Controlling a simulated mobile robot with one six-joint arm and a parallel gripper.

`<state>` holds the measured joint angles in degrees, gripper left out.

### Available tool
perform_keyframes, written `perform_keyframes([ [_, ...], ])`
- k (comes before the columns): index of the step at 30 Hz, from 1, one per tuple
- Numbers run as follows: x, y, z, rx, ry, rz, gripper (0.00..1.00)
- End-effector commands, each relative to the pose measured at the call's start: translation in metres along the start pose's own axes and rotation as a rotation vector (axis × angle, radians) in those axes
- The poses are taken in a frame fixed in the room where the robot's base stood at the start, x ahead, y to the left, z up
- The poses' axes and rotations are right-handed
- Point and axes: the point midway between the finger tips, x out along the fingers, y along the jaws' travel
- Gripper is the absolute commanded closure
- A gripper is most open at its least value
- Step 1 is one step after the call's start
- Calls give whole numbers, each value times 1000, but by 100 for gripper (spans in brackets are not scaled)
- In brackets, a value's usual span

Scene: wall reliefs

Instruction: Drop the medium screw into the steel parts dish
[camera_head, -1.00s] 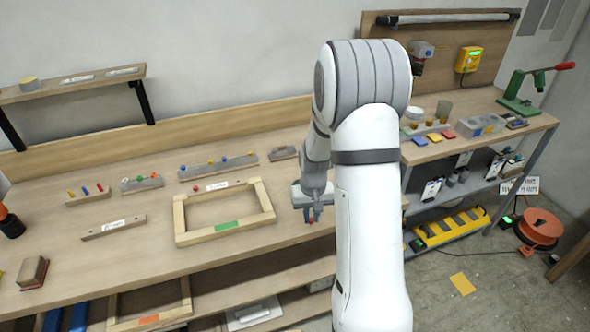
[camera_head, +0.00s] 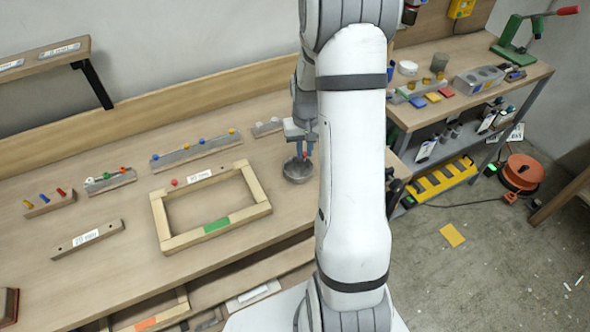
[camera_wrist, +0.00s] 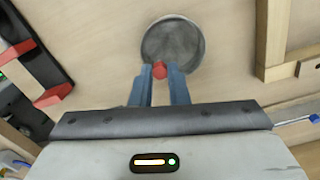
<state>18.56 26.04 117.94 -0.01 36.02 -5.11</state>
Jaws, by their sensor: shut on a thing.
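My gripper (camera_head: 304,154) is shut on a small red-headed piece (camera_wrist: 160,70), which I take to be the medium screw. Only its red head shows clearly, between the blue fingertips; its shank is hidden. The steel parts dish (camera_head: 298,174) is a round grey bowl on the bench, to the right of the wooden frame. In the wrist view the dish (camera_wrist: 172,38) lies just beyond the fingertips, and the red head overlaps its near rim in the picture. The dish looks empty. I cannot tell the exact height of the screw above it.
A wooden frame (camera_head: 158,221) with a green mark lies left of the dish. Racks with coloured pegs (camera_head: 195,150) stand behind and left of it. A second bench (camera_head: 520,75) with blocks and a green press stands at the right. Bare bench surrounds the dish.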

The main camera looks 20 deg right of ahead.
Motion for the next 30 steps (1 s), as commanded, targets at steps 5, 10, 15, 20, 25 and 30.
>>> perform_keyframes([
  [5,27,-1,0,-1,-2,0,100],
  [10,36,-1,0,-2,-1,0,100],
  [15,35,-1,0,-2,0,0,100],
  [20,35,-1,0,-3,0,0,79],
  [25,35,-2,0,-3,0,0,65],
  [30,35,-2,0,-4,0,0,60],
])
